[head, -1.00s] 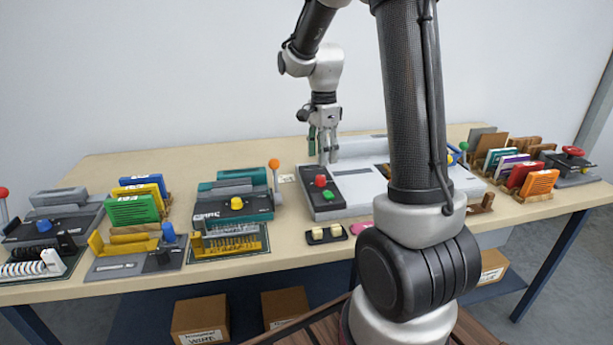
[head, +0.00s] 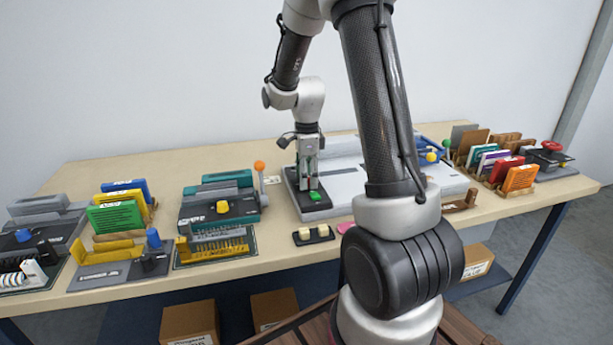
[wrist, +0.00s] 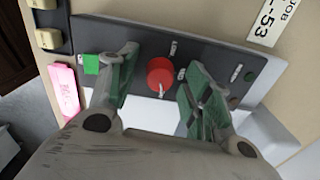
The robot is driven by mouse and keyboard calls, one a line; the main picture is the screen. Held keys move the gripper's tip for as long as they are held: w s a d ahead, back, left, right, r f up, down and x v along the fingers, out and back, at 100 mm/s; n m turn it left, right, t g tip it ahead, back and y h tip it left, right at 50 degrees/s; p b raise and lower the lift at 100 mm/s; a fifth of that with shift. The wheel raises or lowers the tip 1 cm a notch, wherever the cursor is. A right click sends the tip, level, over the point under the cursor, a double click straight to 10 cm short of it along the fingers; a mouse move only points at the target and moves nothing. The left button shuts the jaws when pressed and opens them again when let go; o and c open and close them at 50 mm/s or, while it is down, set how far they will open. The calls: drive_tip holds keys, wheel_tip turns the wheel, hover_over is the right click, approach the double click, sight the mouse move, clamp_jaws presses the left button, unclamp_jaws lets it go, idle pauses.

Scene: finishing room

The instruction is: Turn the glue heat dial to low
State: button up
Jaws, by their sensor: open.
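The red glue heat dial (wrist: 161,76) sits on a dark control panel (wrist: 215,62) in the wrist view, with small white markings around it. My gripper (wrist: 152,88) is open, with one green-padded finger on each side of the dial. I cannot tell whether the fingers touch it. In the head view my gripper (head: 309,180) points down over the panel (head: 319,212) and hides the dial. A green button (head: 314,197) shows just in front of the fingers; it also shows left of the dial in the wrist view (wrist: 91,64).
A teal machine with a yellow knob (head: 222,207) and an orange-tipped lever (head: 260,166) stand left of the panel. A small block with two cream switches (head: 313,235) lies in front. Racks of coloured booklets (head: 497,163) stand at right. Bare table lies behind the machines.

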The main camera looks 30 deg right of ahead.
drive_tip(key=c, duration=1.1)
drive_tip(key=shift+o, duration=0.2)
